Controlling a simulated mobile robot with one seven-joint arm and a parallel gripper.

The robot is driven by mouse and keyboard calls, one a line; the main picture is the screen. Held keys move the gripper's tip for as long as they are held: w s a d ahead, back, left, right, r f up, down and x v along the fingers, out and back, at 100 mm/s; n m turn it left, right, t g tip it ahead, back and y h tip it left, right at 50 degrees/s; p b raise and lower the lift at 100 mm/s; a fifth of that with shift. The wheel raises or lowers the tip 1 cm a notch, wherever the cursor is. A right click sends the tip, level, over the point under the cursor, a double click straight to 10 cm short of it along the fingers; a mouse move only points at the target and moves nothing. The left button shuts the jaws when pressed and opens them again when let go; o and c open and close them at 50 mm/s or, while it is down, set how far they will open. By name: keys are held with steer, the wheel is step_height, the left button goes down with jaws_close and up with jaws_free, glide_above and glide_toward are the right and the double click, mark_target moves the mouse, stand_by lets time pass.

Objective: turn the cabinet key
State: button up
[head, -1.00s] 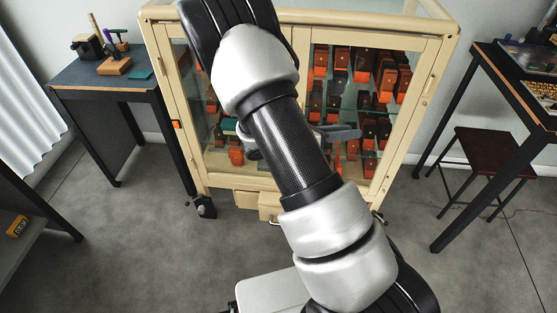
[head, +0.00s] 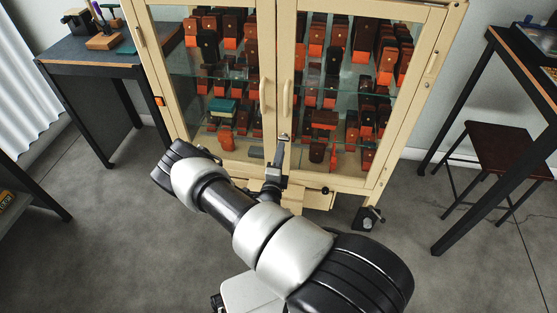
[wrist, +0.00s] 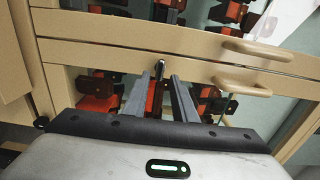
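The cream display cabinet (head: 144,70) has two closed glass doors. A small metallic key (head: 284,138) sits at the inner edge of the right door, below the door handles; in the wrist view the key (wrist: 160,68) stands out from the cream door frame. My gripper (head: 278,158) is at the cabinet front, just at the key. In the wrist view my gripper (wrist: 159,75) has its two dark fingers apart, and the key shows between their tips with a gap on both sides. I cannot tell how deep the key sits between them.
Two door handles (head: 287,98) stick out above the key, close to the gripper in the wrist view. Drawers (head: 315,199) lie below the doors. A dark side table (head: 90,65) is at left; a stool (head: 510,140) and a tall table are at right. The floor in front is open.

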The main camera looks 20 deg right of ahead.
steer(key=b+x, duration=0.1)
steer(key=x, duration=0.4)
steer(key=shift+b, duration=0.3)
jaws_close()
steer(key=m, duration=1.7)
steer(key=shift+m, duration=0.3)
steer(key=shift+o, duration=1.2)
jaws_free()
steer(key=shift+s, duration=0.15)
